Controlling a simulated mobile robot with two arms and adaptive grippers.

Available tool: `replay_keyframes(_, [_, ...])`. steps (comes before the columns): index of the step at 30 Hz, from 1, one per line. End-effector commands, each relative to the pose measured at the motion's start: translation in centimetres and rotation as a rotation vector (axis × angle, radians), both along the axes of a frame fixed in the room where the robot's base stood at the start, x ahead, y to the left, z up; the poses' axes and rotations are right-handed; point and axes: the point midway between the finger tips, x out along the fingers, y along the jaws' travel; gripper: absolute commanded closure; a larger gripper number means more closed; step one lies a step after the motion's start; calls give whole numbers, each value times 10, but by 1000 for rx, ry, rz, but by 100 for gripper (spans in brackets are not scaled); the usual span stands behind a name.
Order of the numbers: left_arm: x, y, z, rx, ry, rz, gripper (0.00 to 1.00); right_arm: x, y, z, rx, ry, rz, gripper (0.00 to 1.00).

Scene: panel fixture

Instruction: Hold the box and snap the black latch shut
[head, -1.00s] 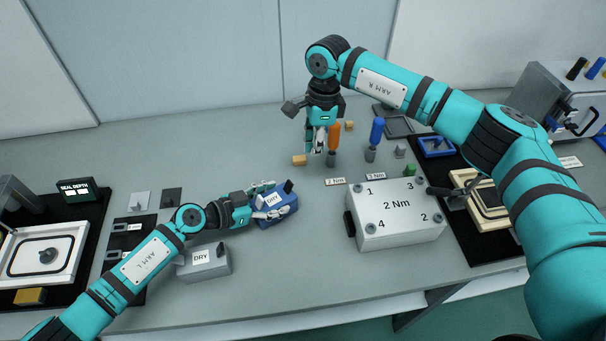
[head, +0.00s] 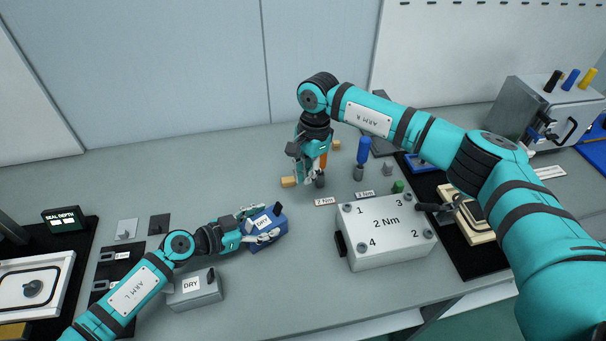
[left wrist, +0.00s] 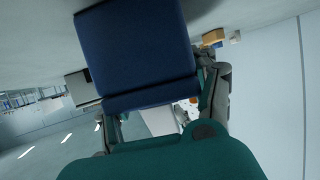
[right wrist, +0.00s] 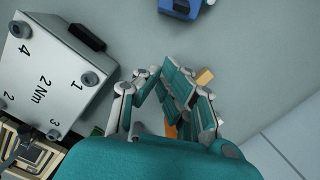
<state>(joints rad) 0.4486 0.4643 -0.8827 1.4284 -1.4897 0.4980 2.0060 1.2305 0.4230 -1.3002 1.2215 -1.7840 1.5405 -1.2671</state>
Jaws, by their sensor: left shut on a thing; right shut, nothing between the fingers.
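The blue box (head: 272,239) with a "DRY" label stands on the grey table, left of centre. The black latch (head: 277,208) sticks up at its upper right edge; I cannot tell from here how far it is turned. My left gripper (head: 264,234) is shut on the blue box, fingers along its sides. The box fills the upper middle of the left wrist view (left wrist: 140,50). My right gripper (head: 308,180) is shut and empty, up and right of the box, apart from it. In the right wrist view the blue box (right wrist: 203,4) shows only at the top edge.
A grey "DRY" box (head: 195,290) stands at front left. An orange-handled driver (head: 323,161) and a wooden block (head: 289,182) are close by my right gripper. The big "2 Nm" box (head: 386,250) stands to the right. Table between it and the blue box is clear.

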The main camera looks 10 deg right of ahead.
Motion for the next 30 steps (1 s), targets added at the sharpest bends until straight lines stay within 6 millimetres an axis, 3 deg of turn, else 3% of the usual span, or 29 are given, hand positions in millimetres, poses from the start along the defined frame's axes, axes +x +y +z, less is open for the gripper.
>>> replay_keyframes(10, [0, 0, 0, 0, 0, 0, 91, -5, 9, -75, -1, 3, -2, 100])
replay_keyframes(18, [0, 0, -1, 1, 0, 0, 91, -17, 36, -57, 0, -1, 0, 100])
replay_keyframes(30, [0, 0, -1, 1, 1, -1, 91, -19, 40, -54, -1, -1, -1, 100])
